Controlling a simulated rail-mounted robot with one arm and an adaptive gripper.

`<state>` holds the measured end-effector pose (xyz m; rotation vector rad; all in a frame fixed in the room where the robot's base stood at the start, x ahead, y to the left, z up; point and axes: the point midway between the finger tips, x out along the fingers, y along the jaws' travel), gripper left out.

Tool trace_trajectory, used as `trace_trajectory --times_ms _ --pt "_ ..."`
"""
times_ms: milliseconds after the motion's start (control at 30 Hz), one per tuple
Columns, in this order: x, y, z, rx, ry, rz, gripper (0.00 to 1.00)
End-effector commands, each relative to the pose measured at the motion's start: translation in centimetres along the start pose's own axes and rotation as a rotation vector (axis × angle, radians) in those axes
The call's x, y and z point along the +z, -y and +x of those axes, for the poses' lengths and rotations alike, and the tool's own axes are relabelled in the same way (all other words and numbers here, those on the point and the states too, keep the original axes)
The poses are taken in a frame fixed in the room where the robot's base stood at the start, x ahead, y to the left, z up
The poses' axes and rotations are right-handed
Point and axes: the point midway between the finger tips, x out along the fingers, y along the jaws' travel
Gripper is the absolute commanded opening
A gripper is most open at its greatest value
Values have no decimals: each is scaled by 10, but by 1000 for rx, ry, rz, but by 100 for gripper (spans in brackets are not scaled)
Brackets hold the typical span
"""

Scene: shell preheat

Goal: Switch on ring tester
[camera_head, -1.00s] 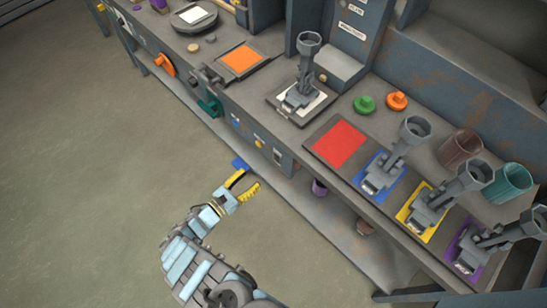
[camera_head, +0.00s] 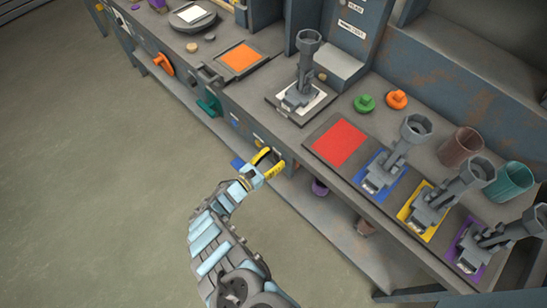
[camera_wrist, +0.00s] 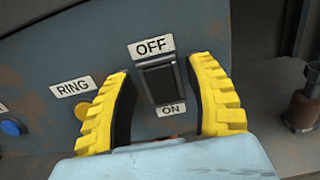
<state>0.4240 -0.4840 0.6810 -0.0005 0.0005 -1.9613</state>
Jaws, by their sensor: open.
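The ring tester's switch (camera_wrist: 158,82) is a black rocker on a grey front panel (camera_wrist: 60,50), shown in the wrist view. An OFF label (camera_wrist: 151,46) sits above it and an ON label (camera_wrist: 171,109) below it. A RING label (camera_wrist: 72,87) is to its left, above an amber round part (camera_wrist: 83,110) that is partly covered by a finger. My gripper (camera_wrist: 160,103) is open, its yellow fingers on either side of the switch in the picture. Contact cannot be told. In the head view my gripper (camera_head: 270,163) is at the bench's front panel and hides the switch.
A blue button (camera_wrist: 12,127) is at the panel's left. A brown container (camera_wrist: 303,108) stands at right in the wrist view. Above, the bench holds a red pad (camera_head: 341,142), an orange pad (camera_head: 240,58) and a holder on a white pad (camera_head: 300,98). Floor in front is clear.

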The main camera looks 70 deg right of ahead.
Motion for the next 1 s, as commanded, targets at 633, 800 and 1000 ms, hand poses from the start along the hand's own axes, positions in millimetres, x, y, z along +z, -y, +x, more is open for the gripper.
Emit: trace_trajectory --times_ms 633,800,1000 --pt "0 0 0 0 -1 0 0" --pt "-3 0 0 1 12 -1 0" --pt "-8 0 -1 2 70 -1 0"
